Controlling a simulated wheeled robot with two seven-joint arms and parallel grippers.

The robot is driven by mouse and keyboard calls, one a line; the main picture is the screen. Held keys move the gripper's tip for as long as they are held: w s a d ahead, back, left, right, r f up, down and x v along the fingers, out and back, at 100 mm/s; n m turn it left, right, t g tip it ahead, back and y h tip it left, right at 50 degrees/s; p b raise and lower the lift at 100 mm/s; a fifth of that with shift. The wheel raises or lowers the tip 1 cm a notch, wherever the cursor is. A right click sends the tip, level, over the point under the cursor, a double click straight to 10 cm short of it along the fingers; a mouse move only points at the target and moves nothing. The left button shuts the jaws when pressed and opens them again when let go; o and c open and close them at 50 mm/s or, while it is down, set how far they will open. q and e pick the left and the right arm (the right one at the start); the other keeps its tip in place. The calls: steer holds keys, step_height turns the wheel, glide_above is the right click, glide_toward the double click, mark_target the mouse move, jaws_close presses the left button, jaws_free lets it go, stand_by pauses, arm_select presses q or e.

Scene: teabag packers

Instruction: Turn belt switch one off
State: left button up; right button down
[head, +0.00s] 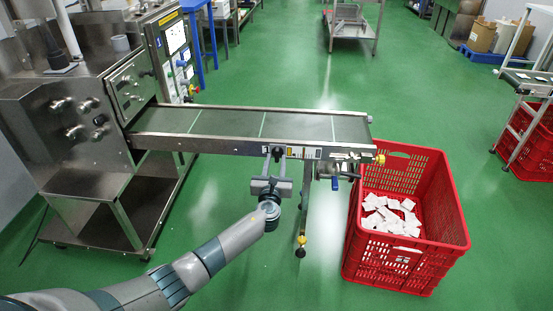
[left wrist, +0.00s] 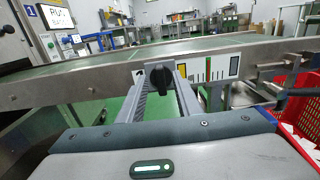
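A black rotary switch knob (head: 277,153) sits on the near side rail of the conveyor belt (head: 290,124). My left gripper (head: 274,158) is at the rail in front of the knob. In the left wrist view its two fingers (left wrist: 160,76) stand apart, one on each side of the knob, with gaps visible. I cannot tell whether the fingertips touch the rail. My right gripper is in neither view.
A red crate (head: 452,215) with white packets (head: 392,216) stands under the belt's right end. A steel packing machine (head: 80,110) with control panels stands at the left. A support leg with yellow fittings (head: 301,240) stands near my arm. Green floor is free beyond the belt.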

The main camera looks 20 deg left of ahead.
mark_target(277, 155)
arm_select(q)
steer(key=shift+x, duration=1.1)
steer(key=shift+w+a+b, duration=0.1)
steer(key=shift+w+b, duration=0.2)
steer(key=shift+w, duration=0.2)
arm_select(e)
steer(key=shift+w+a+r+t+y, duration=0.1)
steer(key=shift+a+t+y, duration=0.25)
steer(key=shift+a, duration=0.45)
arm_select(q)
steer(key=shift+c, duration=0.3)
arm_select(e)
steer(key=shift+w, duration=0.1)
arm_select(q)
jaws_close()
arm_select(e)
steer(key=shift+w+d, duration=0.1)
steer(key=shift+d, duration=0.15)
